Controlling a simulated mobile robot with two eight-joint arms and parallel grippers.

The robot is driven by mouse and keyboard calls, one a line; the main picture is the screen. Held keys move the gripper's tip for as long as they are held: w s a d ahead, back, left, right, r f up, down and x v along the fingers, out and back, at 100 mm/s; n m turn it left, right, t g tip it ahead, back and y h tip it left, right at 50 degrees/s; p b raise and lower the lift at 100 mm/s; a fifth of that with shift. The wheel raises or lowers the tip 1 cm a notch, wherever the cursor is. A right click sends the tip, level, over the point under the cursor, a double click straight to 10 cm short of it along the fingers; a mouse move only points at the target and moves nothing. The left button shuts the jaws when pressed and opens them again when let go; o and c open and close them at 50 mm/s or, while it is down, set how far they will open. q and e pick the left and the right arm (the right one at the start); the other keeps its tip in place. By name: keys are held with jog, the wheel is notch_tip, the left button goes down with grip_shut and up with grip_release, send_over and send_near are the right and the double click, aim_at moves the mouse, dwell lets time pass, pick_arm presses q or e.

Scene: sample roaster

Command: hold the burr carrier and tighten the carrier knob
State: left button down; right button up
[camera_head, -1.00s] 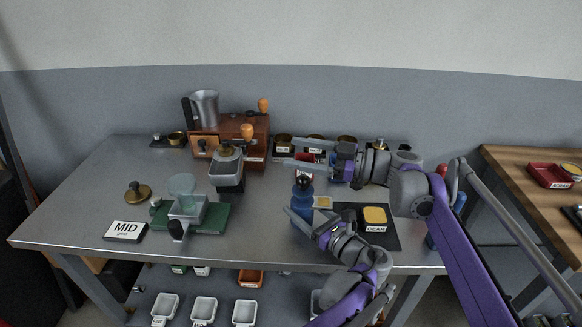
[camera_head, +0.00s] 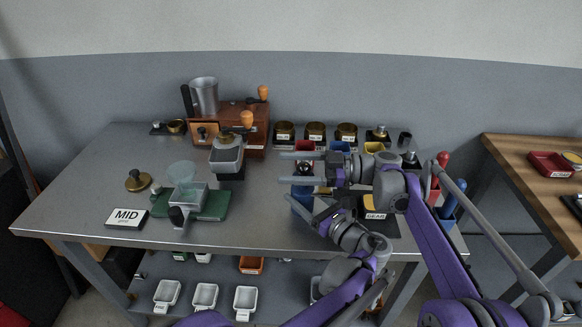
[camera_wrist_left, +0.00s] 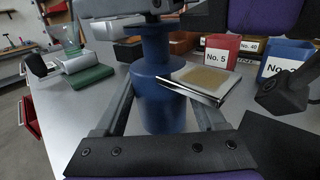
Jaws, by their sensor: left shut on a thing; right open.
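The blue burr carrier (camera_head: 301,197) stands upright near the front right of the table. It shows in the left wrist view as a blue cylinder with a narrower neck (camera_wrist_left: 158,98). My left gripper (camera_head: 303,204) is shut on its lower body, one finger on each side in the left wrist view (camera_wrist_left: 158,118). A small dark part at the carrier's top, seemingly the carrier knob (camera_head: 304,168), shows between the fingers of my right gripper (camera_head: 298,168). The right gripper is open. Its fingers partly hide the carrier's top, and contact with the knob cannot be told.
A dark mat with a yellow-topped scale labelled CLEAN (camera_head: 375,214) lies right of the carrier. Red and blue bins (camera_head: 446,205) stand at the right edge. A grinder (camera_head: 238,128) and green stand (camera_head: 212,205) are left. The table between is clear.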

grip_shut()
jog(key=shift+w+d+m+t+h, duration=0.1)
jog(key=shift+w+m+t+h, duration=0.15)
jog(key=shift+m+t, duration=0.75)
jog(key=shift+w+a+m+t+h, duration=0.15)
jog(key=shift+m+t, duration=0.45)
jog(key=shift+t, duration=0.8)
jog(key=shift+w+d+m+t+h, duration=0.25)
jog(key=shift+m+t, duration=0.55)
jog(key=shift+t, duration=0.4)
jog(key=shift+a, duration=0.1)
grip_release()
notch_tip(320, 180, up, 10)
